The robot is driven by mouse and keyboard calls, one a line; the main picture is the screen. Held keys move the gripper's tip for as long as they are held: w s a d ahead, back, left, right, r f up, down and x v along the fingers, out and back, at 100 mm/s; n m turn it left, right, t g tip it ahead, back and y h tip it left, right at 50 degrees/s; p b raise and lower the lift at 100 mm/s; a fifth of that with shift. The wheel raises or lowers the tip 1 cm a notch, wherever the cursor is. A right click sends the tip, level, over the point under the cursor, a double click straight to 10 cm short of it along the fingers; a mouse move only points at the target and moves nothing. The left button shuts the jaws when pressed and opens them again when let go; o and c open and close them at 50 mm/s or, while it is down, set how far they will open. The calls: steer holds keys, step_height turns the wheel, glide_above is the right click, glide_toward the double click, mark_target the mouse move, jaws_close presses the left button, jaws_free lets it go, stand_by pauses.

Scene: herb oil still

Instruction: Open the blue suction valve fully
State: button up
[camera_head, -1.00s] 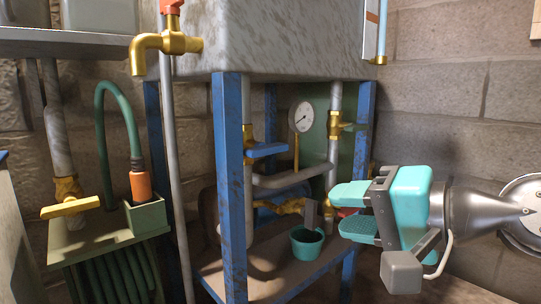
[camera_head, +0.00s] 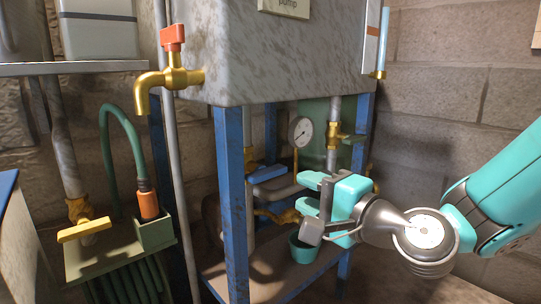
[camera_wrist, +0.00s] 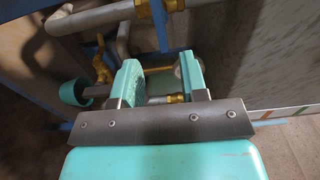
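The blue valve handle (camera_head: 268,173) sticks out sideways, crosswise to the upright pipe behind the front blue leg, under the grey tank. Its brass body (camera_head: 249,155) is partly hidden by that leg. My gripper (camera_head: 318,187) is to the right of the handle, pointing left, apart from it as far as I can see. In the wrist view my gripper (camera_wrist: 160,78) has its two teal fingers spread, with nothing held between them. A blue bar at the top of the wrist view (camera_wrist: 160,24) looks like the handle, beyond the fingers.
A blue-legged stand (camera_head: 230,205) closes off the left side. A pressure gauge (camera_head: 301,131) and a green-handled valve (camera_head: 337,137) are behind. A teal cup (camera_head: 300,248) is below my gripper. A brass tap (camera_head: 168,80) and a yellow-handled valve (camera_head: 84,229) are at left.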

mark_target(271, 176)
steer(key=p+x, duration=0.6)
steer(key=x, duration=0.2)
steer(key=shift+w+a+r, duration=0.15)
steer(key=shift+w+a, duration=0.05)
steer(key=shift+a, duration=0.1)
steer(key=shift+w+a+p, duration=0.3)
steer(key=shift+a+p, duration=0.05)
steer(key=shift+p, duration=0.1)
jaws_close()
